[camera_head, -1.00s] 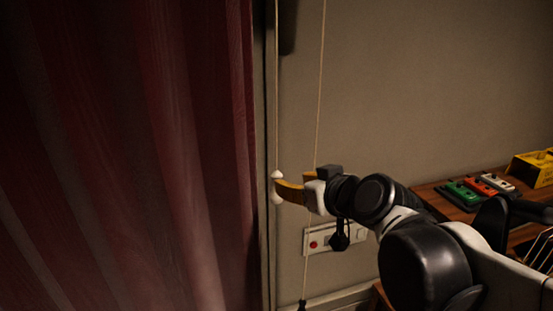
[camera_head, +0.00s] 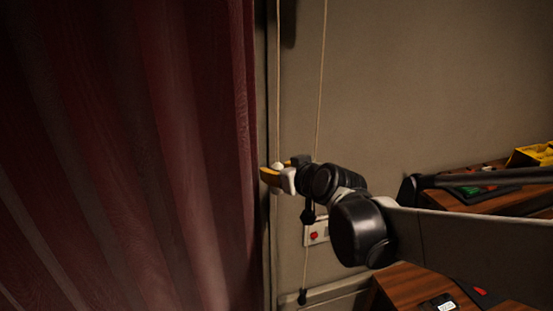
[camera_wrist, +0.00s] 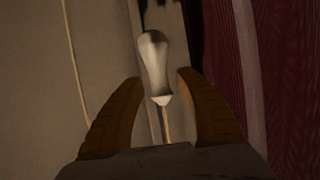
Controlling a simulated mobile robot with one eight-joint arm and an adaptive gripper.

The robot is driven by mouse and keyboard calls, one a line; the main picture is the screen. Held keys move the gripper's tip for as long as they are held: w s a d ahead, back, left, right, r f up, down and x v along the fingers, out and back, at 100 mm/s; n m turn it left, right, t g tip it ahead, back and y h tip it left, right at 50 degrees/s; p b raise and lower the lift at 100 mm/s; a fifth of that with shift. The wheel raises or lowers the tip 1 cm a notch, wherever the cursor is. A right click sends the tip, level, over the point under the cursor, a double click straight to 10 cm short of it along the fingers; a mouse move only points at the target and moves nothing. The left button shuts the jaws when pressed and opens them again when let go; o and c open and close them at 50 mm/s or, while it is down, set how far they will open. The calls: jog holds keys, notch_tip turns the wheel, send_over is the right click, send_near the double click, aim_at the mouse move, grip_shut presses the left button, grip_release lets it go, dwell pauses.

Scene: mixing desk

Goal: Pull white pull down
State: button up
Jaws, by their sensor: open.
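The white pull (camera_wrist: 153,60) is a pale, elongated knob on a thin cord. In the wrist view it lies between the two fingers, nearer their tips, with gaps visible on both sides. My gripper (camera_wrist: 160,80) is open, with its yellow-brown fingers on either side of the pull. In the head view my gripper (camera_head: 274,172) is at the cord (camera_head: 278,80), and only part of the white pull (camera_head: 277,165) shows above the near finger. The rest of it is hidden there.
A dark red curtain (camera_head: 130,150) hangs close on the left. A second cord (camera_head: 320,90) hangs to the right, with a dark end (camera_head: 302,297) low down. A wall socket (camera_head: 316,232) and wooden desks (camera_head: 410,285) lie to the right.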

grip_shut()
notch_tip(320, 180, down, 56)
jog(key=b, duration=4.4)
jog(key=shift+r, duration=0.15)
grip_release()
jog(key=shift+s, duration=0.1)
jog(key=v, duration=1.2)
jog(key=shift+d, duration=0.1)
